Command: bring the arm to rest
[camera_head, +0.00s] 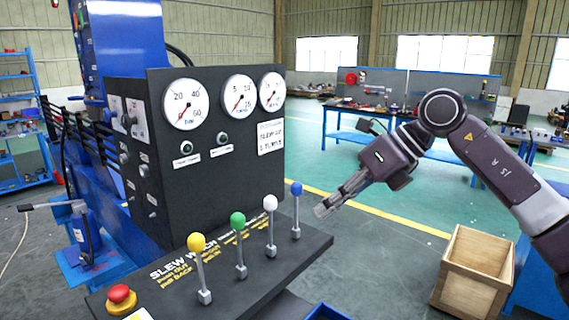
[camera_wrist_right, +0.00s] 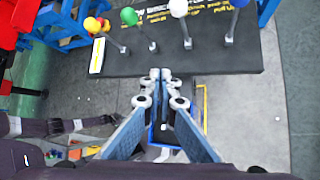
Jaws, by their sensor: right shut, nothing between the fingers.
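My right gripper (camera_head: 325,206) is shut and empty. In the head view its arm comes in from the right, and the fingers are to the right of the blue-knobbed lever (camera_head: 296,190), apart from it. In the right wrist view the closed fingers (camera_wrist_right: 160,76) point toward the edge of the black lever panel (camera_wrist_right: 215,62). The panel (camera_head: 312,245) carries levers with a yellow knob (camera_head: 197,242), a green knob (camera_head: 238,219), a white knob (camera_head: 270,202) and the blue knob. My left gripper does not show in the head view.
A red emergency button (camera_head: 120,294) sits at the panel's near left corner. A gauge box (camera_head: 225,150) with three dials stands behind the levers. A wooden crate (camera_head: 474,275) is on the floor at the right. A blue workbench (camera_head: 350,136) stands farther back, with open floor before it.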

